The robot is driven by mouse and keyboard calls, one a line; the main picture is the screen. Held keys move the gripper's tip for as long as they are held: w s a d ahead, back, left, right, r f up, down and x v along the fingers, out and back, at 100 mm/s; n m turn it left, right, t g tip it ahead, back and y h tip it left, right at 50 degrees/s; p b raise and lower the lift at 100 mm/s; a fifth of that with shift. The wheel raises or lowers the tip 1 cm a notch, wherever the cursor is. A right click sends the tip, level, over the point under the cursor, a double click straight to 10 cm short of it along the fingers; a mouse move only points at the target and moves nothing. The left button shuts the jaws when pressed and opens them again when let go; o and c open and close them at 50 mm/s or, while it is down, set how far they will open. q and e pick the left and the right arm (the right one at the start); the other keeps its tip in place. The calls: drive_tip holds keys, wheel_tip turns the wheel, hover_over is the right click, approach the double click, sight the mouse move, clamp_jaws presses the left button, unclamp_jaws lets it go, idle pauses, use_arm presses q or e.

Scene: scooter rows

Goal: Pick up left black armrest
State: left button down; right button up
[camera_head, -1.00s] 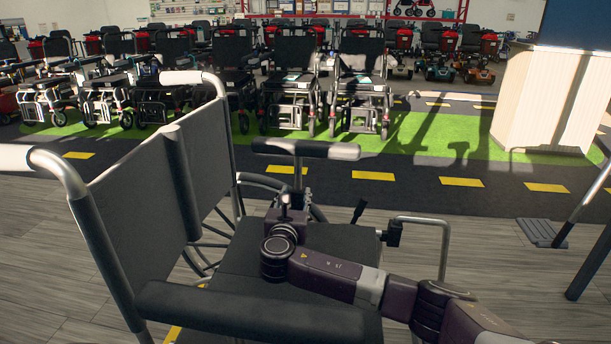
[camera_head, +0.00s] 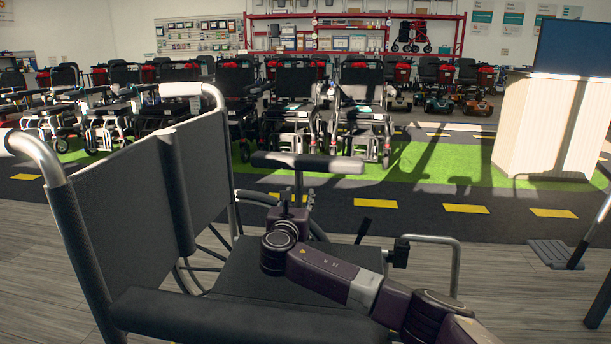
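A wheelchair with a black back and seat (camera_head: 250,270) faces right. Its far black armrest (camera_head: 308,162), on the chair's own left side, is level on an upright post. Its near black armrest (camera_head: 230,318) crosses the lower part of the view. My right arm comes in from the lower right over the seat. My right gripper (camera_head: 290,211) is at the far side of the seat, below the far armrest and by its post. My wrist hides much of the gripper, so I cannot tell whether its fingers are open or touch the post. My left gripper is out of view.
The chair's push handles and tubular frame (camera_head: 222,110) stand at left, and a metal front rail (camera_head: 440,240) at right. A pale counter (camera_head: 545,125) stands at the back right. Rows of scooters and wheelchairs (camera_head: 292,95) fill the back. Grey floor lies open around the chair.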

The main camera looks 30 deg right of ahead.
drive_tip(key=shift+w, duration=0.1)
clamp_jaws()
idle(0.3)
drive_tip(key=shift+r, duration=0.3)
